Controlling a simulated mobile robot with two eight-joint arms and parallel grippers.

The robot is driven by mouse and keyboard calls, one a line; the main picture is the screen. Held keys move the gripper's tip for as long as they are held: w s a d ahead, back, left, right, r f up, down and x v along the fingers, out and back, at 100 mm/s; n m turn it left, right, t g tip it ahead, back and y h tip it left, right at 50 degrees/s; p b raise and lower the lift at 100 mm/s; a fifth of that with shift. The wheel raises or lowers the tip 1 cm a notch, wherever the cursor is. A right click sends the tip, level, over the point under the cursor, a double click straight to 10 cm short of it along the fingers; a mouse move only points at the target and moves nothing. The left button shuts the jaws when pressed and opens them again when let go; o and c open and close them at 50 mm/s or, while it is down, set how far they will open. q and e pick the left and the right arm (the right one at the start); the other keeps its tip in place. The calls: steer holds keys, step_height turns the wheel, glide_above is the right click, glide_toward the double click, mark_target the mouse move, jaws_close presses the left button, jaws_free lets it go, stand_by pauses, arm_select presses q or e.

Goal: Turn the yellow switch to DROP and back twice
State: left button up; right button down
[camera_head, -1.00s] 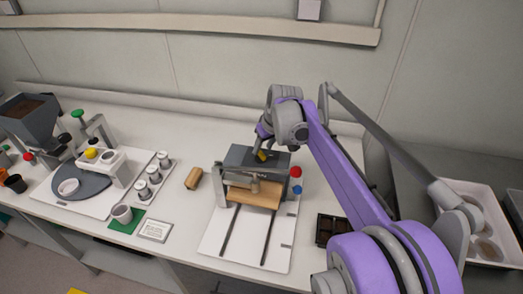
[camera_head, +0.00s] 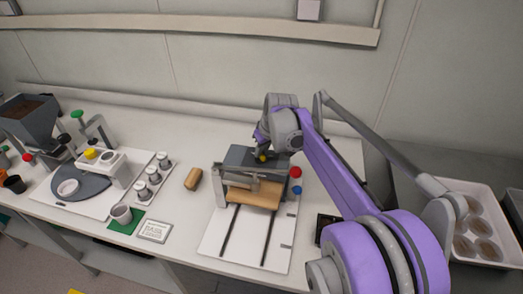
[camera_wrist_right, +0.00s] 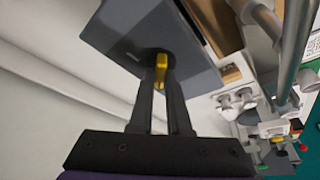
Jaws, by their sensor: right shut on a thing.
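The yellow switch (camera_wrist_right: 161,70) sits on the top of a dark grey box (camera_wrist_right: 135,30), in the right wrist view. My right gripper (camera_wrist_right: 163,82) is shut on the switch, with one black finger on each side of it. In the head view the switch (camera_head: 262,158) shows as a small yellow spot under my right gripper (camera_head: 260,151), on the grey box (camera_head: 240,156) at the back of the press-like station. The markings around the switch are too small to read. My left gripper is not in view.
A wooden board (camera_head: 250,195) lies in front of the box on a white railed base (camera_head: 225,240). Red (camera_head: 295,172) and blue (camera_head: 295,189) buttons stand at its right. A wooden block (camera_head: 193,179) and white canisters (camera_head: 153,174) lie to the left.

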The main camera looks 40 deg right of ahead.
steer(key=shift+m, duration=0.4)
steer(key=m+h, duration=0.1)
steer(key=m, duration=0.3)
steer(key=shift+w+a+h, duration=0.1)
steer(key=shift+a+h, duration=0.1)
steer(key=shift+h, duration=0.2)
steer(key=m, duration=0.2)
steer(key=m+g+h, duration=0.1)
steer(key=m, duration=0.1)
steer(key=shift+w+m+g, duration=0.1)
steer(key=shift+m+g, duration=0.2)
steer(key=m, duration=0.2)
steer(key=m+g+h, duration=0.1)
steer(key=m, duration=0.1)
steer(key=shift+w+a+g+p, duration=0.1)
steer(key=shift+g+p, duration=0.2)
steer(key=shift+p, duration=0.05)
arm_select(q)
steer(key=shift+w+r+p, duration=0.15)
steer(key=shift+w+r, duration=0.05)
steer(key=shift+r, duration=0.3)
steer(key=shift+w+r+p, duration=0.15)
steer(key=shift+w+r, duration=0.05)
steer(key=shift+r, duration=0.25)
arm_select(e)
steer(key=m+g, duration=0.1)
steer(key=m, duration=0.3)
steer(key=shift+g, duration=0.3)
steer(key=shift+m, duration=0.4)
